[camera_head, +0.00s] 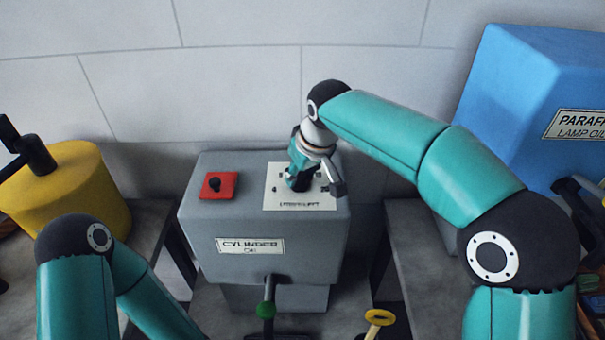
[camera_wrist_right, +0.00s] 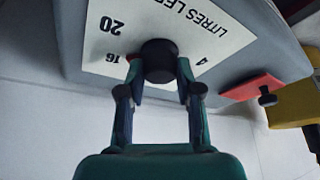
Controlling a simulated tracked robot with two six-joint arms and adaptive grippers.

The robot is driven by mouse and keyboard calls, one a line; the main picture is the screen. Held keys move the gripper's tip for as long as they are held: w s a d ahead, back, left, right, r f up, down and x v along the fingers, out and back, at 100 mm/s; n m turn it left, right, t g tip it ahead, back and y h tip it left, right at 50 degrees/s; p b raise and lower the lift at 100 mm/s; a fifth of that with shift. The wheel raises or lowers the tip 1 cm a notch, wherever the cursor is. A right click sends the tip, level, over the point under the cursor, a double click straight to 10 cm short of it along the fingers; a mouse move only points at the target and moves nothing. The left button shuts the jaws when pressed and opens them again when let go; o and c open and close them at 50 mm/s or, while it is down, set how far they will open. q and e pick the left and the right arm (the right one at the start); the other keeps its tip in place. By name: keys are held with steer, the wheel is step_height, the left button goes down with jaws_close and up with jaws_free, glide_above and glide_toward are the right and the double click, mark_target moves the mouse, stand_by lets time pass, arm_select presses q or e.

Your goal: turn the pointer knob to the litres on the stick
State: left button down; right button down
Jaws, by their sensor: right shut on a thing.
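A white dial plate (camera_head: 320,201) lies on top of the grey cylinder oil tank (camera_head: 230,268). My right gripper (camera_head: 300,183) reaches down onto the plate. In the right wrist view its two fingers are shut on the round black pointer knob (camera_wrist_right: 158,56), one on each side. No stick with a readable mark shows. My left arm is at lower left, its gripper out of view.
A red plate (camera_head: 218,186) with a black knob sits left of the dial. A yellow can (camera_head: 70,185) stands left, a blue paraffin tank (camera_head: 520,95) right. A tiled wall is behind.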

stand_by(0.3)
steer(key=c, duration=0.8)
jaws_free()
steer(key=v, duration=1.2)
